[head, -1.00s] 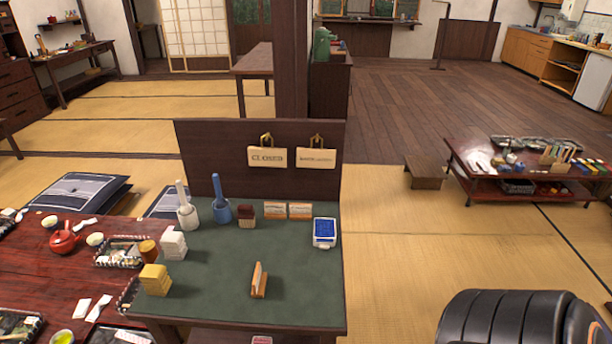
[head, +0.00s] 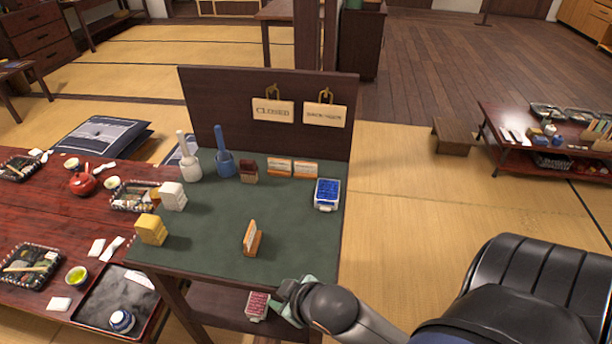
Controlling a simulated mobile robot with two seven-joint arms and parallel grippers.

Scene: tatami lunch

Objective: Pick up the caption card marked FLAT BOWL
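Two small cards stand side by side at the back of the green-topped desk (head: 200,247), a left card (head: 279,165) and a right card (head: 305,169). Each sits in a wooden holder, and their print is too small to read. Another wooden holder (head: 252,243) stands near the desk's front, with a pale upright piece seen at a steep angle; I cannot read any marking on it. My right gripper (head: 287,297) is at the desk's front edge, apart from the cards. Its fingers are not clear enough to tell open from shut. My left gripper is out of view.
A blue-topped box (head: 326,194) stands at the desk's right. White (head: 173,197) and yellow (head: 151,229) blocks and white (head: 189,163) and blue (head: 224,164) handled pots stand left. Signs hang on the back panel (head: 230,105). A red item (head: 257,305) lies on the lower shelf.

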